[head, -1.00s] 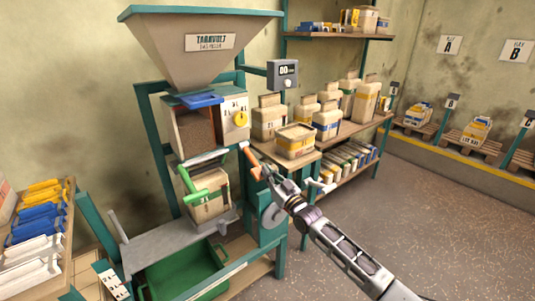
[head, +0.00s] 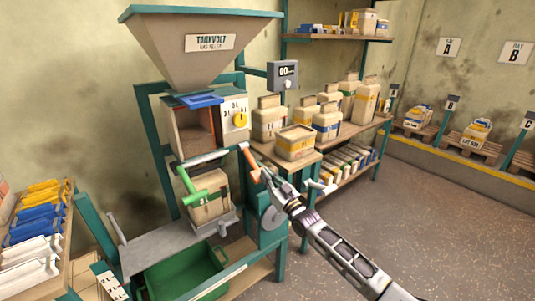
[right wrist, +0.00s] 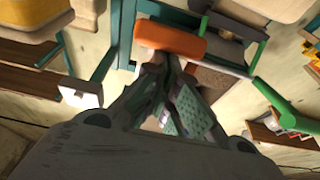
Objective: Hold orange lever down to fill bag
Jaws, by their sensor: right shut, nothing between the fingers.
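The orange lever (head: 248,160) sticks out at the right of the filling machine, below its yellow dial (head: 240,119). My right gripper (head: 267,175) is shut and empty, with its fingertips at the lever's lower end. In the right wrist view the fingertips (right wrist: 172,66) are right at the orange grip (right wrist: 170,40); whether they touch it is hard to tell. A beige bag (head: 211,209) stands under the chamber, partly behind a green lever (head: 197,190). The open-fronted chamber (head: 192,130) looks mostly empty. My left gripper is out of view.
A green bin (head: 185,272) sits below the grey tray (head: 160,247). Shelves with filled bags (head: 295,142) stand close behind my right gripper. The floor at right is clear.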

